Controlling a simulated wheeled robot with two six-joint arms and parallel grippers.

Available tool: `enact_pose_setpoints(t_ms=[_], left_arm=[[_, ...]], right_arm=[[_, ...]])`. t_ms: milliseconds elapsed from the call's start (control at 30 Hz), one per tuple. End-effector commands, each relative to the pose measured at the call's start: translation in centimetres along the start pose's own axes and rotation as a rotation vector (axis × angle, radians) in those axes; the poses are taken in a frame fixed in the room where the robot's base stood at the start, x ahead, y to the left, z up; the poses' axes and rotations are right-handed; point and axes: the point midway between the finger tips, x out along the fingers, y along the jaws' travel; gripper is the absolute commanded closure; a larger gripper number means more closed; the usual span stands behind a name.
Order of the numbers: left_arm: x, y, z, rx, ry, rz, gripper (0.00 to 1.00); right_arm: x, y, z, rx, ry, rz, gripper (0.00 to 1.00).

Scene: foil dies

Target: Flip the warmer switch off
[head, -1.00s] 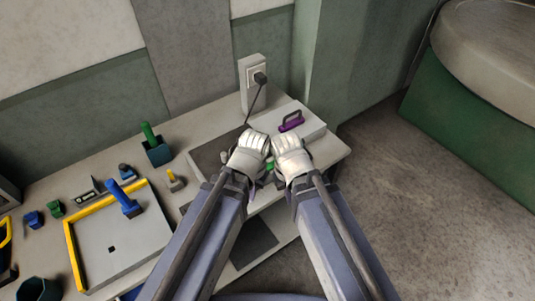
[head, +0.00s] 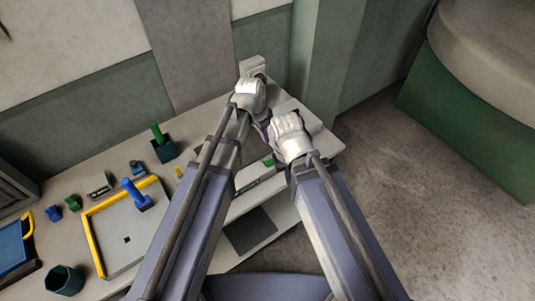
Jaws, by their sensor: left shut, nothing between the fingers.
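A pale upright socket post (head: 253,65) stands at the back of the bench by the wall. My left gripper (head: 250,92) is shut and empty in front of this post, covering its lower part and the socket face. I cannot tell whether it touches the post. My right gripper (head: 289,126) is nearer me and to the right, over the pale box (head: 313,120) at the bench's right end; its jaws cannot be made out. The warmer switch cannot be picked out; the grippers and arms hide much of this area.
A grey tray with a yellow edge (head: 93,246) holds a blue-handled tool (head: 136,194). Small blue and green blocks and a dark cup (head: 64,280) are at the left. Floor is free at the right.

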Motion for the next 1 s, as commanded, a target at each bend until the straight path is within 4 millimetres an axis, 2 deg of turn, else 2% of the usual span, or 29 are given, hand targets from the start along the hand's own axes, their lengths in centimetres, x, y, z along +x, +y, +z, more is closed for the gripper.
enact_pose_setpoints(t_ms=[367, 567, 767, 1000], left_arm=[[0.1, -0.1, 0.0, 0.004, 0.002, 0.0, 1.0], [0.8, -0.1, 0.0, 0.004, 0.002, 0.0, 1.0], [2.8, -0.1, 0.0, 0.003, 0.002, 0.0, 1.0], [6.2, -0.1, 0.1, 0.003, 0.002, 0.0, 1.0]], right_arm=[[0.1, 0.0, 0.0, 0.0, 0.0, 0.0, 1.0], [0.8, -0.1, -0.1, -0.001, 0.0, 0.0, 1.0], [2.8, -0.2, -0.2, -0.005, 0.0, 0.001, 1.0], [6.1, -0.6, -0.3, -0.011, 0.0, 0.002, 1.0]])
